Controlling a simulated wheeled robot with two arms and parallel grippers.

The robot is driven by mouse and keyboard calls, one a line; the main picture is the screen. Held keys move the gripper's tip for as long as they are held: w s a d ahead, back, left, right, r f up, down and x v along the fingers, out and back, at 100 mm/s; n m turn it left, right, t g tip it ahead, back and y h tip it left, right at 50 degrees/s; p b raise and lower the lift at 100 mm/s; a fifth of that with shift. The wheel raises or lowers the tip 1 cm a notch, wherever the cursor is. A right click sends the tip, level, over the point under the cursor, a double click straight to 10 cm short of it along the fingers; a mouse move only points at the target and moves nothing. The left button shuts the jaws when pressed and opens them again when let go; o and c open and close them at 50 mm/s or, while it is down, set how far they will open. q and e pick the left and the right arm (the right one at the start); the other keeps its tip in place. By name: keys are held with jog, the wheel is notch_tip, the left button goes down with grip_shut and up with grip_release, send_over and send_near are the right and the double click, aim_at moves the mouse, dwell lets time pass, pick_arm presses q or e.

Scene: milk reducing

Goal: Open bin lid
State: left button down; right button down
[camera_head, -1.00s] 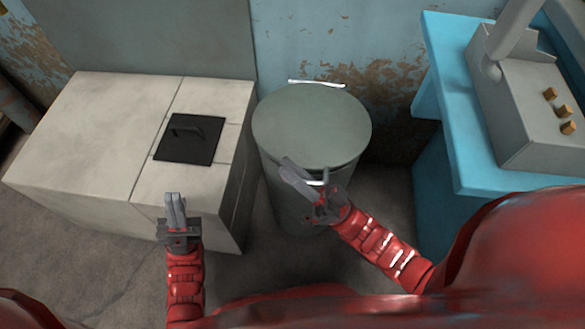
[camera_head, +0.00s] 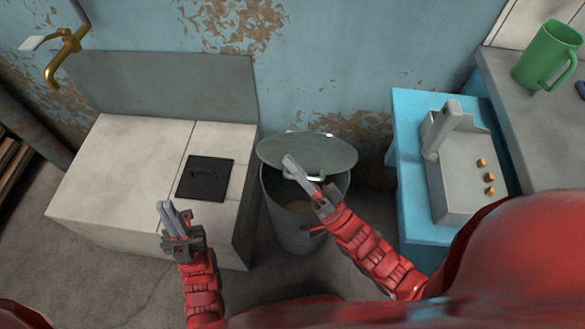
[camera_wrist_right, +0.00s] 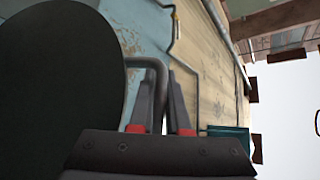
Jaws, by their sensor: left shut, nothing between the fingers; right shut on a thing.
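The bin (camera_head: 285,232) is a grey-green round can between the white counter and the blue cabinet. Its lid (camera_head: 325,150) is tilted up at the front, and part of the bin's inside shows below it. My right gripper (camera_head: 290,164) is at the lid's front edge, shut on the lid handle (camera_head: 315,179). In the right wrist view the lid (camera_wrist_right: 55,80) is a dark disc at left, and the bent handle (camera_wrist_right: 130,80) runs to the fingers (camera_wrist_right: 168,95). My left gripper (camera_head: 167,208) is shut and empty in front of the white counter.
The white counter (camera_head: 115,165) with a black hatch (camera_head: 204,179) stands left of the bin. A blue cabinet (camera_head: 410,130) bearing a grey machine (camera_head: 460,185) stands to the right. A green mug (camera_head: 545,55) sits on the grey worktop. The wall is close behind the bin.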

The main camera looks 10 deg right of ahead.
jog(key=shift+w+d+r+m+h+p, duration=0.2)
jog(key=shift+w+r+m+h+p, duration=0.1)
jog(key=shift+w+r+m+p, duration=0.2)
jog(key=shift+s, duration=0.1)
jog(key=c, duration=1.2)
grip_release()
jog(key=shift+o, duration=0.2)
jog(key=v, duration=1.7)
jog(key=shift+s+d, duration=0.2)
jog(key=shift+o, duration=0.3)
